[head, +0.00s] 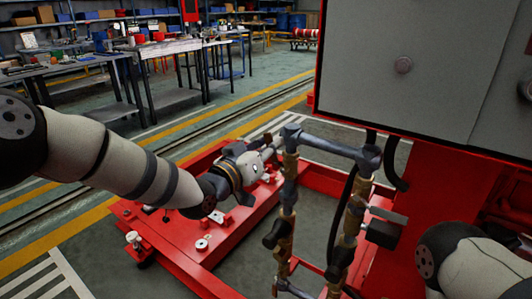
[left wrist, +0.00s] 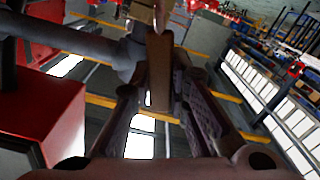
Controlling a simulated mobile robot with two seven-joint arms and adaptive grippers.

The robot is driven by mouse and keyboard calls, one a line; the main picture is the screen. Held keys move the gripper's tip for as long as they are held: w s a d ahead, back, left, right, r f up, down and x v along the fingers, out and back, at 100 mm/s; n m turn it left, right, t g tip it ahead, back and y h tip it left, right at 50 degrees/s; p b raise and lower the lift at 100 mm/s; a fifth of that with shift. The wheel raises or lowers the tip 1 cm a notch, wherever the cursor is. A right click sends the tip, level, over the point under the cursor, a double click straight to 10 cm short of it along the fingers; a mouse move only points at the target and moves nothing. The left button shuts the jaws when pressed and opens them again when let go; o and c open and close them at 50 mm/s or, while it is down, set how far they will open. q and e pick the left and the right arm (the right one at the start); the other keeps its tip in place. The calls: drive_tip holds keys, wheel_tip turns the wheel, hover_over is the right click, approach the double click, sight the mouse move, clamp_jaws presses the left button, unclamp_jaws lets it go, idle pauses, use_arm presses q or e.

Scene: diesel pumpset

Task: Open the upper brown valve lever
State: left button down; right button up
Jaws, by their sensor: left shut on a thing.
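My left gripper (head: 270,152) reaches in from the left to the upper end of the left brass-and-dark pipe (head: 289,165). In the left wrist view its two dark fingers (left wrist: 160,95) stand on both sides of a brown valve lever (left wrist: 158,72) and are shut on it. The lever runs from the valve at the top of that view down between the fingers. In the head view the lever is mostly hidden by the gripper and is hard to make out. My right arm shows at the lower right, but its gripper is out of view.
A grey crosspipe (head: 330,146) joins the left pipe to a second brass pipe (head: 354,215) with dark fittings. A grey cabinet (head: 410,65) stands close at the upper right. A red base frame (head: 185,255) lies below. Workbenches (head: 165,48) stand farther back.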

use_arm(q)
drive_tip(key=shift+s+d+r+m, duration=0.35)
drive_tip(key=shift+d+m, duration=0.1)
drive_tip(key=shift+m, duration=0.35)
drive_tip(key=shift+s+d+m+p, duration=0.15)
drive_tip(key=shift+d+m+p, duration=0.1)
drive_tip(key=shift+m+p, duration=0.3)
drive_tip(key=shift+s+d+f+m, duration=0.2)
drive_tip(key=shift+d+m, duration=0.1)
drive_tip(key=shift+m, duration=0.25)
use_arm(e)
drive_tip(key=shift+w+v, duration=0.2)
drive_tip(key=shift+v, duration=0.8)
drive_tip(key=shift+f, duration=0.1)
use_arm(q)
drive_tip(key=c, duration=1.5)
unclamp_jaws()
drive_tip(key=shift+s, duration=0.1)
drive_tip(key=v, duration=1.2)
